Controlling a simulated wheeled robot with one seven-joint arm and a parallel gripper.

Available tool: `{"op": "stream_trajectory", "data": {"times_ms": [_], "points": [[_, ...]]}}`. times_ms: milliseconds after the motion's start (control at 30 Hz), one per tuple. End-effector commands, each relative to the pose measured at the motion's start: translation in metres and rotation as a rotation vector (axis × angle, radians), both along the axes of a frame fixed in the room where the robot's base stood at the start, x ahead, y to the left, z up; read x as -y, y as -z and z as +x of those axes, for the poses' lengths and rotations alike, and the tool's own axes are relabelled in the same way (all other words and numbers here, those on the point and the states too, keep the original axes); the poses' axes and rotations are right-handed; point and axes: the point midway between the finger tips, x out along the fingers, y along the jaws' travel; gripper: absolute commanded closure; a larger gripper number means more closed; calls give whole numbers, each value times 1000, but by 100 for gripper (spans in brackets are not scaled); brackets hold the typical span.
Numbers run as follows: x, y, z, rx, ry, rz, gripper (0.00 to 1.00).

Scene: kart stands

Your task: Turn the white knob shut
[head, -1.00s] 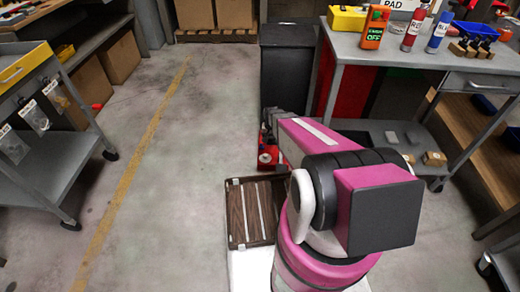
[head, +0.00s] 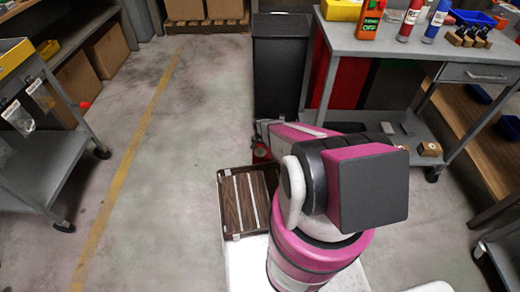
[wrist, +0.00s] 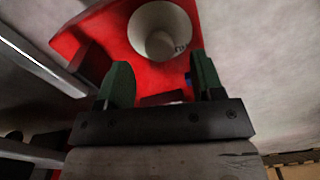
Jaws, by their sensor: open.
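The white knob (wrist: 160,28) shows in the wrist view as a round, cup-like white shape against a red body (wrist: 112,28). My gripper (wrist: 162,78) is open there. Its two green-padded fingers stand apart, below the knob in the picture, with nothing seen between them but the red body and a dark bar. I cannot tell whether they touch anything. In the head view a small part of the red body (head: 261,155) shows beside my pink arm, low in front of the dark cabinet. My gripper is hard to make out there.
A dark cabinet (head: 281,65) stands behind. A grey workbench (head: 400,40) with bottles and bins is at the right. A grey cart (head: 40,175) stands at the left. A brown slatted tray (head: 236,205) sits beside my arm. The floor at left centre is clear.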

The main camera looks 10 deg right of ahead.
Motion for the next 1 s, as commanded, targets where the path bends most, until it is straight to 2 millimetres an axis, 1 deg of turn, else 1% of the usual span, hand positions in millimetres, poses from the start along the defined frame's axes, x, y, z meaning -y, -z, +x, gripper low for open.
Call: {"op": "stream_trajectory", "data": {"times_ms": [33,200,300,533,567,600,667,700,1000], "points": [[0,11,2,-1,0,-1,39],[0,30,1,0,0,0,39],[0,34,0,0,0,0,39],[0,34,0,0,0,0,39],[0,34,0,0,0,0,49],[0,34,0,0,0,0,62],[0,34,0,0,0,0,81],[0,34,0,0,0,0,88],[0,34,0,0,-22,0,88]]}}
